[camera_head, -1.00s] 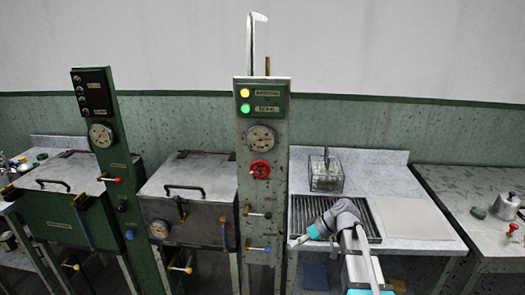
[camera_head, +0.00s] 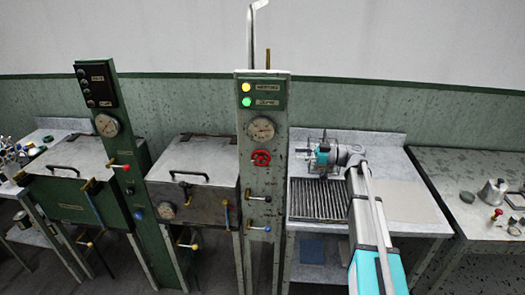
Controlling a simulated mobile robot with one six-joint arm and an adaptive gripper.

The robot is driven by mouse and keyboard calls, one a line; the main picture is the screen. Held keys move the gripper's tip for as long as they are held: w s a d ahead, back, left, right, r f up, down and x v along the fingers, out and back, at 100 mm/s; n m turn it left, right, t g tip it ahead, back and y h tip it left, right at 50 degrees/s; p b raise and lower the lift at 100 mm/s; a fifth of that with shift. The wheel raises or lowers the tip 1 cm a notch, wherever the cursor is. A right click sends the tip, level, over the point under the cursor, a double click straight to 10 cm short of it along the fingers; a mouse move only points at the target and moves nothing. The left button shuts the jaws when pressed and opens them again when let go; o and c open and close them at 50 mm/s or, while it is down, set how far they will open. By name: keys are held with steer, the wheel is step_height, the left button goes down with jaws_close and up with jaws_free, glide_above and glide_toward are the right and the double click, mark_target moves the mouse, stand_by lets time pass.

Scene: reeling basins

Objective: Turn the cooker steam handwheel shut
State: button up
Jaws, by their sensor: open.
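The red handwheel (camera_head: 261,158) is mounted on the front of the grey-green column (camera_head: 263,190), below a round dial gauge (camera_head: 261,129). My gripper (camera_head: 310,154) is to the right of the column at about the handwheel's height in the picture, apart from the wheel. It is open and looks empty; its fingers are small and hard to make out against what is behind them. The handwheel is in full view.
A slatted rack (camera_head: 320,192) lies on the bench under my arm. A wire basket behind my gripper is mostly hidden. A steel-lidded cooker (camera_head: 205,177) stands left of the column.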

mark_target(267, 152)
steer(key=shift+a, duration=0.1)
steer(key=shift+w+a, duration=0.15)
steer(key=shift+a, duration=3.25)
steer(key=shift+w+a, duration=0.1)
steer(key=shift+a, duration=3.3)
